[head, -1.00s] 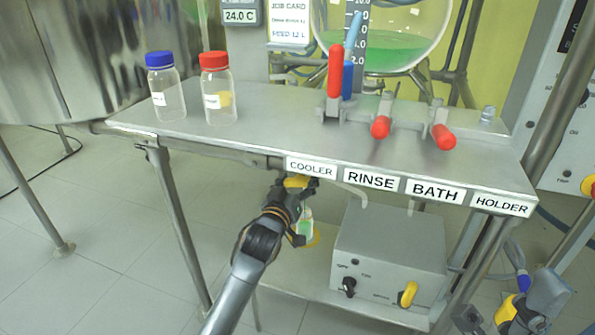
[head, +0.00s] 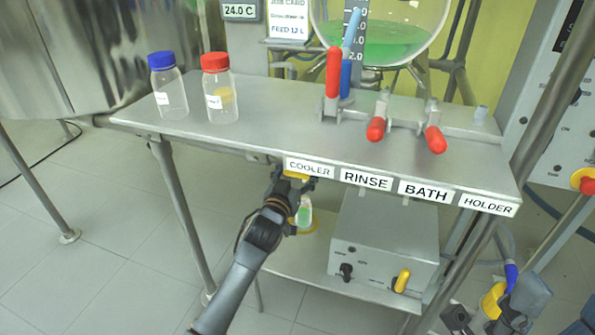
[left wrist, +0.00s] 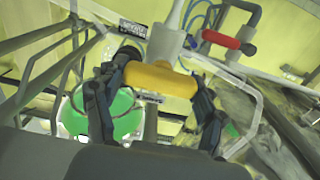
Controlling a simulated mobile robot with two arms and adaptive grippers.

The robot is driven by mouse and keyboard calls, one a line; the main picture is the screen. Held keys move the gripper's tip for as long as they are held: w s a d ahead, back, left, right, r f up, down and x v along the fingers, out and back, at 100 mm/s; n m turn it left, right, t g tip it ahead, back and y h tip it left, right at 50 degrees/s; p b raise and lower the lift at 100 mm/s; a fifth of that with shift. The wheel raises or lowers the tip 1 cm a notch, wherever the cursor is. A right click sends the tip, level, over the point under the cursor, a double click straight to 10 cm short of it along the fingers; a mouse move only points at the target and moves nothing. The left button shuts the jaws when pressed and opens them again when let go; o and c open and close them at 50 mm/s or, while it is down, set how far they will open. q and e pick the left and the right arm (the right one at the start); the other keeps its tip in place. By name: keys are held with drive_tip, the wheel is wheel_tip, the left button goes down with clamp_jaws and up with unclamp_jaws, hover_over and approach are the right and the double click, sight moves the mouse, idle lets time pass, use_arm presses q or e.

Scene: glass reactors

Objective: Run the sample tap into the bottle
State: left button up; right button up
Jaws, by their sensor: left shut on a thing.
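The sample tap's yellow handle (left wrist: 160,80) is between the fingers of my left gripper (left wrist: 158,98) in the left wrist view, and the gripper is shut on it. In the head view my left gripper (head: 298,182) is below the table's front edge, by the COOLER label. A small bottle (head: 304,212) with green on it stands just below the gripper, on a yellow ring (head: 303,232) on the lower shelf. The gripper hides the tap spout and the bottle top. My right gripper (head: 495,310) is at the bottom right; its fingers are unclear.
Two capped bottles, blue (head: 168,90) and red (head: 220,92), stand on the tabletop (head: 275,115). Red-handled valves (head: 376,128) are at its right. A grey control box (head: 385,235) sits right of the small bottle. The floor at left is open.

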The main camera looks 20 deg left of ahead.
use_arm(q)
drive_tip(key=o, duration=1.2)
drive_tip(key=s, duration=1.2)
drive_tip(key=shift+a, duration=0.2)
